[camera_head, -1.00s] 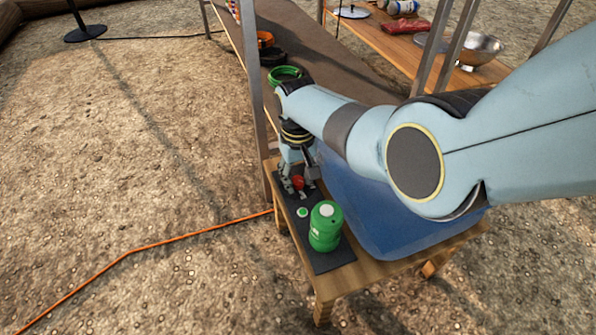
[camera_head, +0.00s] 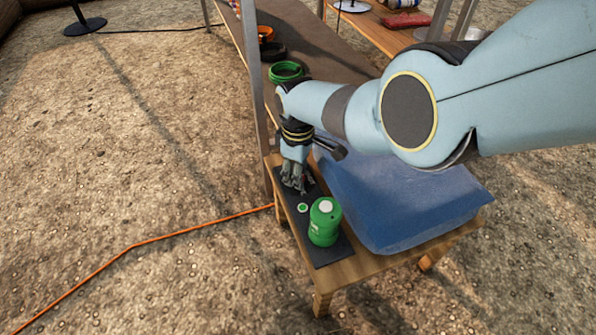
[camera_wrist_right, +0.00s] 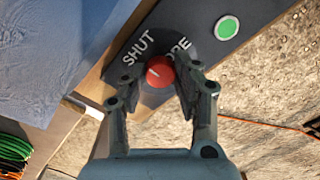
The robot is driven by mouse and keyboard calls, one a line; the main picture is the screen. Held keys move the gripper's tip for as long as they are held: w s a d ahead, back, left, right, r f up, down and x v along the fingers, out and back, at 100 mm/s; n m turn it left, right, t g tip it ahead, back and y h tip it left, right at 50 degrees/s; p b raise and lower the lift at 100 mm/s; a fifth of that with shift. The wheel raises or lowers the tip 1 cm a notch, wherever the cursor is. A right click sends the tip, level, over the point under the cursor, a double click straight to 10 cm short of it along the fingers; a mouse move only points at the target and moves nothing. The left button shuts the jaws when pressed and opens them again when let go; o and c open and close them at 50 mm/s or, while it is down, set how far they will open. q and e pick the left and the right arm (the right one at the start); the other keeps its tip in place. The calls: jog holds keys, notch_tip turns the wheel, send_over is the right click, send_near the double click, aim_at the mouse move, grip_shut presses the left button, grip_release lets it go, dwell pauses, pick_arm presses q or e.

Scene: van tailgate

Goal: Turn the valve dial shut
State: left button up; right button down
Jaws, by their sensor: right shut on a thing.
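The red valve dial (camera_wrist_right: 160,71) shows in the right wrist view, on a dark board (camera_wrist_right: 118,72) lettered "SHUT" and "OPE", the latter word partly covered. A pale mark shows on the dial; its exact direction is hard to tell. My right gripper (camera_wrist_right: 160,82) has its fingers on both sides of the dial and is shut on it. In the head view my right gripper (camera_head: 297,187) points down at the far end of the dark board (camera_head: 325,250) and hides the dial. My left gripper is not in view.
A green canister (camera_head: 324,225) and a green-and-white button (camera_head: 302,208) are on the board near the gripper. A blue cushion (camera_head: 400,200) lies beside it on the wooden bench (camera_head: 350,270). A post stands close to the wrist. An orange cable (camera_head: 180,239) crosses the ground.

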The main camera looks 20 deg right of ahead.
jog(key=shift+n, duration=0.4)
jog(key=c, duration=1)
grip_release()
jog(key=shift+r, duration=0.45)
notch_tip(320, 180, up, 11)
jog(key=shift+r, duration=0.1)
jog(key=shift+s, duration=0.1)
